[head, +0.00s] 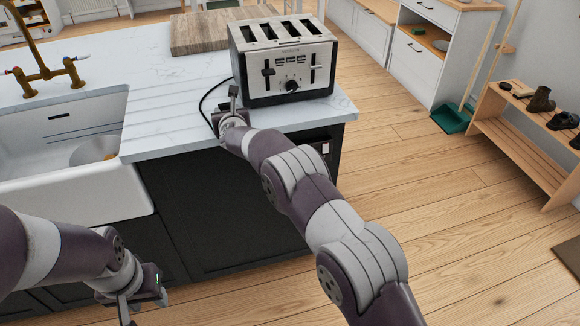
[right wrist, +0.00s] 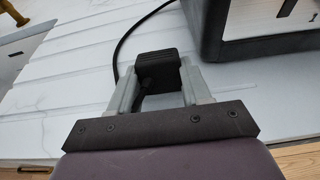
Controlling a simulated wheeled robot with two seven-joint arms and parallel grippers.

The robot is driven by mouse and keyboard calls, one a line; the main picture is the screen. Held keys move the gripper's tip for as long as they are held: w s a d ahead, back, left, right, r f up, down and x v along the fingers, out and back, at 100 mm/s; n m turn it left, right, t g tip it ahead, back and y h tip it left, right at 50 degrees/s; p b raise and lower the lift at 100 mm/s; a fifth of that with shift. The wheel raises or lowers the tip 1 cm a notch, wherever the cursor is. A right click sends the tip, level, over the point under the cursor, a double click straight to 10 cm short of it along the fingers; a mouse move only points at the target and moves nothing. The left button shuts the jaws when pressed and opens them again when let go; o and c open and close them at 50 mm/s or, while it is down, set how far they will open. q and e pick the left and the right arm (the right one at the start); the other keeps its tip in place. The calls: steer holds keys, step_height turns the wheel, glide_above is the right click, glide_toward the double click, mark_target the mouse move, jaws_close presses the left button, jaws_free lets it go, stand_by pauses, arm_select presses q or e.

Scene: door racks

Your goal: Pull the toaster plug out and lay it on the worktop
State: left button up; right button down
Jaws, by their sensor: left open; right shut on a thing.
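The silver and black toaster (head: 284,62) stands upright on the white marble worktop (head: 165,97), near its right end. My right gripper (head: 232,100) is over the worktop's front edge area, left of the toaster. In the right wrist view it is shut on the black plug (right wrist: 157,63), with a finger on each side. The black cord (right wrist: 124,42) curves up and away from the plug toward the toaster's side. I cannot tell whether the plug touches the worktop. My left gripper (head: 133,302) is open and empty, low in front of the dark cabinet.
A wooden board (head: 205,36) lies behind the toaster. A white sink (head: 65,150) with a brass tap (head: 45,75) is at left. A small white plate (head: 325,148) shows on the dark cabinet below the worktop's right end.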

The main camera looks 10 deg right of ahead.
steer(key=shift+f, duration=0.15)
steer(key=shift+c, duration=2.1)
jaws_free()
steer(key=shift+s, duration=0.1)
steer(key=shift+s+b, duration=0.2)
steer(key=shift+b, duration=0.1)
steer(key=b+v, duration=0.3)
steer(key=v, duration=0.9)
steer(key=shift+b, duration=0.4)
